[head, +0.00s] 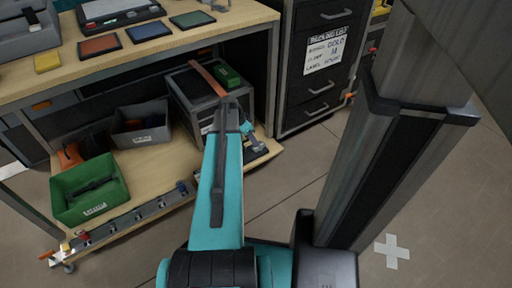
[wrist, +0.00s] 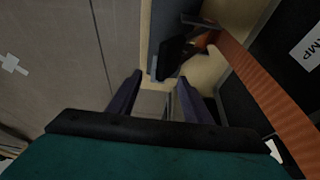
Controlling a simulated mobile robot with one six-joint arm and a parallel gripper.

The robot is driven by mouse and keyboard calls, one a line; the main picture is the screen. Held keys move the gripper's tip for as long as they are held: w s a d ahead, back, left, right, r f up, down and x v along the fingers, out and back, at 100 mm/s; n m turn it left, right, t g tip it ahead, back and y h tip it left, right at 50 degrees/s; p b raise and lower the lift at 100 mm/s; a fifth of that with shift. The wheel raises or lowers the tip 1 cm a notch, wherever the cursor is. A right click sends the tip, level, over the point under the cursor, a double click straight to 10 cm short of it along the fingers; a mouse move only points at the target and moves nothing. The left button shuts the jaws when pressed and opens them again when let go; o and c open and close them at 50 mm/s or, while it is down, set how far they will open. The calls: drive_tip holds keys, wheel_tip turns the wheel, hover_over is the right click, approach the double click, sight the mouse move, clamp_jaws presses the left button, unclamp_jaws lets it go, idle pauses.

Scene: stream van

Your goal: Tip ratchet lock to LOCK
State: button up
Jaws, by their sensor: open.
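An orange strap (head: 208,78) runs over a dark case (head: 191,88) on the lower shelf of the bench. In the wrist view the strap (wrist: 262,90) crosses the right side and leads up to a dark, block-like part (wrist: 172,57), possibly the ratchet lock. Its setting and any LOCK marking cannot be read. My gripper (wrist: 158,92) is open, its two dark fingers apart with nothing held between them. The dark part lies just beyond the fingertips, with no clear contact. In the head view my teal arm hides much of the gripper and the case's front.
A green bin (head: 90,190) and a grey bin (head: 141,124) stand on the lower shelf, left of the case. A black drawer cabinet (head: 318,60) stands behind to the right. The bench top (head: 190,45) overhangs the shelf. Floor (head: 290,185) in front is clear.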

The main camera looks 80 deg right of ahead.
sight(256, 149)
drive_tip(key=shift+b+x, duration=1.1)
drive_tip(key=shift+x, duration=2.45)
drive_tip(key=c, duration=1)
drive_tip(key=shift+d, duration=0.1)
drive_tip(key=shift+c, duration=0.3)
